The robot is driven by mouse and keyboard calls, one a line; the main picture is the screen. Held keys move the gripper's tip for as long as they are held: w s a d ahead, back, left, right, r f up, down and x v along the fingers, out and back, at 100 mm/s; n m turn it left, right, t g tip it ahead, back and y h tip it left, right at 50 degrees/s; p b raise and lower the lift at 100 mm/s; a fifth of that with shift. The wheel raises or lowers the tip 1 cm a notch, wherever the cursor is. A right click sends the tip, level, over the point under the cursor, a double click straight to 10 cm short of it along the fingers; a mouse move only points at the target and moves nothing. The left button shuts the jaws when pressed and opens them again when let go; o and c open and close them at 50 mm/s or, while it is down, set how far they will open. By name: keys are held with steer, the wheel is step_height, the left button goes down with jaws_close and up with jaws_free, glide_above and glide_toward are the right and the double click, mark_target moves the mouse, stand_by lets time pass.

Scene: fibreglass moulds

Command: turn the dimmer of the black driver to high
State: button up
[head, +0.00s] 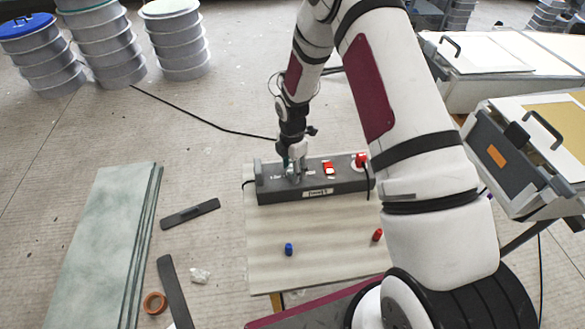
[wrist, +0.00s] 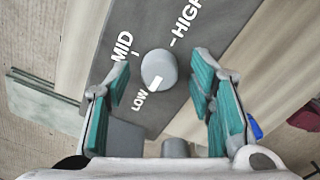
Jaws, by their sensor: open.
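The black driver (head: 330,190) is a long dark box on a small pale table. Its dimmer is a round grey knob (wrist: 158,66) on the top face, labelled LOW, MID and HIGH in the wrist view. The white mark on the knob points towards LOW. My gripper (wrist: 159,74) is open, with one teal-padded finger on each side of the knob and a gap on both sides. In the head view my gripper (head: 294,174) is over the left part of the driver and hides the knob there.
A red switch (head: 328,168) and a red button (head: 361,160) are farther right on the driver. A blue piece (head: 288,249) and a red piece (head: 377,235) stand on the table (head: 325,265). A black cable (head: 205,121) runs behind. Pale boards (head: 105,245) lie left.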

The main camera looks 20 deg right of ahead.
steer(key=shift+f, duration=0.15)
steer(key=shift+c, duration=0.3)
steer(key=c, duration=1.1)
